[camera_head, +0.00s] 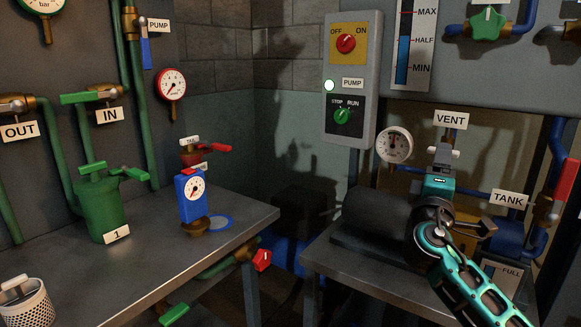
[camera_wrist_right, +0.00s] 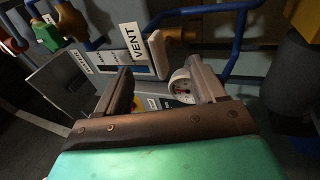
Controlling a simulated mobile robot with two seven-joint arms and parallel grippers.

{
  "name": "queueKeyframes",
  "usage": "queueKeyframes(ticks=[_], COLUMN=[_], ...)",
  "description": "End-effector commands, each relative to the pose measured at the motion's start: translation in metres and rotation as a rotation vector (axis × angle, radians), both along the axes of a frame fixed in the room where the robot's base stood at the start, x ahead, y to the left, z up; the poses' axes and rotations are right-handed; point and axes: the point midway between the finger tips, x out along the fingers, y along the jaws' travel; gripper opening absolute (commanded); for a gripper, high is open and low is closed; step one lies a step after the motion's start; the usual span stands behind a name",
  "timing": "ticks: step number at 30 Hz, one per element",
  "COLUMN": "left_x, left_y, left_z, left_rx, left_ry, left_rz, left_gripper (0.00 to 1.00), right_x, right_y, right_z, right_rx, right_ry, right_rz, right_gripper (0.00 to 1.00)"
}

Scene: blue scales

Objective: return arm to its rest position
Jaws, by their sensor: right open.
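My right arm comes in from the lower right in the head view, teal and black. Its gripper (camera_head: 443,153) is raised in front of the panel, just below the VENT label (camera_head: 451,120) and right of a white round gauge (camera_head: 394,145). In the right wrist view the two dark fingers of the gripper (camera_wrist_right: 162,82) stand apart, with nothing held between them. The VENT label (camera_wrist_right: 131,41) and a pale lever (camera_wrist_right: 157,54) show beyond the fingers; I cannot tell how far off. The round gauge (camera_wrist_right: 180,85) shows beside the right finger. My left gripper is not in view.
A grey control box (camera_head: 352,85) with pump switches hangs left of the gripper. A TANK label (camera_head: 510,199) and a red lever (camera_head: 565,185) are to its right. A metal bench (camera_head: 150,265) on the left bears a green canister (camera_head: 101,210) and a blue gauge block (camera_head: 190,195).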

Motion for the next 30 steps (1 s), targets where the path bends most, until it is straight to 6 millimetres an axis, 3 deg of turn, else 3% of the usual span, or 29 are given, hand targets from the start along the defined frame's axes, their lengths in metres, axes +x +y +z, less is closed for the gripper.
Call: queueKeyframes(ticks=[3, 6, 7, 9, 13, 17, 20, 24, 27, 30], left_x=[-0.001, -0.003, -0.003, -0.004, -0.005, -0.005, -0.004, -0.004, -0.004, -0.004], left_y=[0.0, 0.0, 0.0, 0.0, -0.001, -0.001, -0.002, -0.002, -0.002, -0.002], left_z=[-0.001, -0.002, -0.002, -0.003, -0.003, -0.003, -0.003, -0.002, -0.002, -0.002], left_rx=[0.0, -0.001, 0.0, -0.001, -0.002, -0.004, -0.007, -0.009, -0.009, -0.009], left_ry=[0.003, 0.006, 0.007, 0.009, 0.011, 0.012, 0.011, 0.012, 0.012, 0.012], left_rz=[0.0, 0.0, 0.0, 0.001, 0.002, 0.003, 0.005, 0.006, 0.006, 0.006], left_gripper=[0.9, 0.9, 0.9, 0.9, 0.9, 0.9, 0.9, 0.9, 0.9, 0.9], right_x=[-0.006, -0.013, -0.014, -0.016, -0.027, -0.049, -0.077, -0.132, -0.177, -0.217], right_y=[-0.045, -0.078, -0.081, -0.071, -0.062, -0.048, -0.034, -0.01, 0.007, 0.021], right_z=[0.009, 0.017, 0.011, -0.029, -0.089, -0.157, -0.213, -0.284, -0.322, -0.348], right_rx=[-0.093, -0.161, -0.163, -0.091, 0.025, 0.172, 0.317, 0.56, 0.738, 0.898], right_ry=[0.0, -0.001, 0.013, 0.077, 0.181, 0.298, 0.398, 0.532, 0.613, 0.672], right_rz=[-0.07, -0.122, -0.119, -0.05, 0.045, 0.147, 0.227, 0.324, 0.372, 0.398], right_gripper=[0.69, 0.69, 0.69, 0.69, 0.69, 0.69, 0.69, 0.69, 0.69, 0.69])
